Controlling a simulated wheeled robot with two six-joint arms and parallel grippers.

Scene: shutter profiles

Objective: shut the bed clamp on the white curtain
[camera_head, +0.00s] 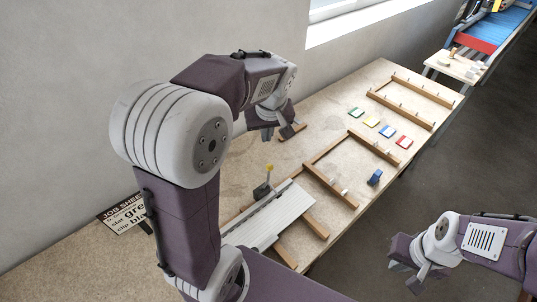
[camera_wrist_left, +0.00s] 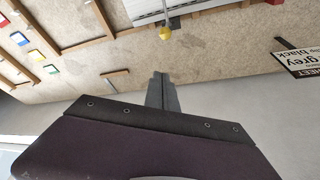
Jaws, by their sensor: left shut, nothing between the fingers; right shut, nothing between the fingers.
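The white curtain (camera_head: 268,218), a panel of pale slats, lies on the wooden bed at the near part of the bench. It shows at the top of the left wrist view (camera_wrist_left: 150,8). The bed clamp (camera_head: 262,190) is a dark block at the curtain's far edge, with a lever standing up to a yellow knob (camera_head: 270,168); the knob also shows in the left wrist view (camera_wrist_left: 165,33). My left gripper (camera_head: 288,132) is shut and empty, beyond the clamp towards the wall and apart from it. My right gripper (camera_head: 416,278) is shut and empty, off the bench's front side.
A wooden frame (camera_head: 310,165) with pegs stands right of the curtain, and another (camera_head: 430,95) farther back. Several coloured pieces (camera_head: 372,122) lie between them. A blue item (camera_head: 375,177) sits near the front edge. A job sheet sign (camera_head: 126,214) stands at left.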

